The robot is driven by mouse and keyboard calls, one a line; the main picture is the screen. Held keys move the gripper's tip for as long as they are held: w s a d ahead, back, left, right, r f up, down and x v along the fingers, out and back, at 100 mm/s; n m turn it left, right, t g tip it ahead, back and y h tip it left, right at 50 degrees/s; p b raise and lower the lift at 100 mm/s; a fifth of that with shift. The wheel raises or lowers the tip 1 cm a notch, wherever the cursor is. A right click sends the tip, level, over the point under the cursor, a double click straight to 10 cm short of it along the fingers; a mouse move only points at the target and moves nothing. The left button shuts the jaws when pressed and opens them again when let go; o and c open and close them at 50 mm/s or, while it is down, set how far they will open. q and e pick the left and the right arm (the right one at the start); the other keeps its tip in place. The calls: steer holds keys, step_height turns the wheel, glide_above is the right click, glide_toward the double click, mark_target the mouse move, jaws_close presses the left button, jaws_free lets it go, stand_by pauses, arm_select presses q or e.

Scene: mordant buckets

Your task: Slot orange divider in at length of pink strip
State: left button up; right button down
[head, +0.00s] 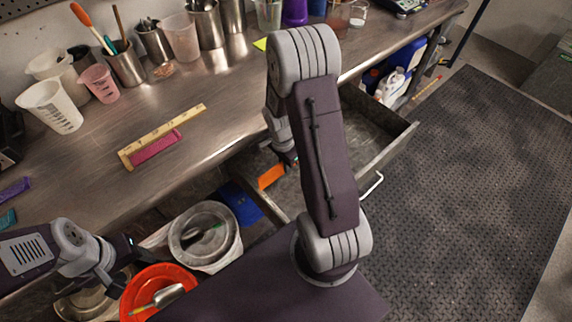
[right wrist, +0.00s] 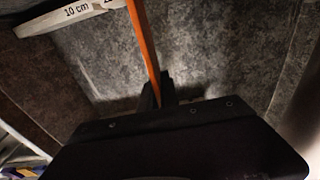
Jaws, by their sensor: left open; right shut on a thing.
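The orange divider (head: 271,176) is in the open drawer area, partly hidden by my right arm. In the right wrist view the orange divider (right wrist: 146,42) shows edge-on as a thin strip. My right gripper (head: 289,160) is shut on it; its dark fingers (right wrist: 156,93) show at the divider's lower end. Whether the divider touches the drawer floor cannot be told. My left gripper (head: 127,246) is open and empty, low at the left near the buckets.
The open drawer (head: 392,147) has a grey floor, and a blue panel (head: 241,204) stands at its left. A pale strip marked 10 cm (right wrist: 75,13) shows in the right wrist view. Cups line the bench back.

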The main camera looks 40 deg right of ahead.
steer(key=shift+f+b, duration=0.6)
steer(key=shift+f, duration=0.1)
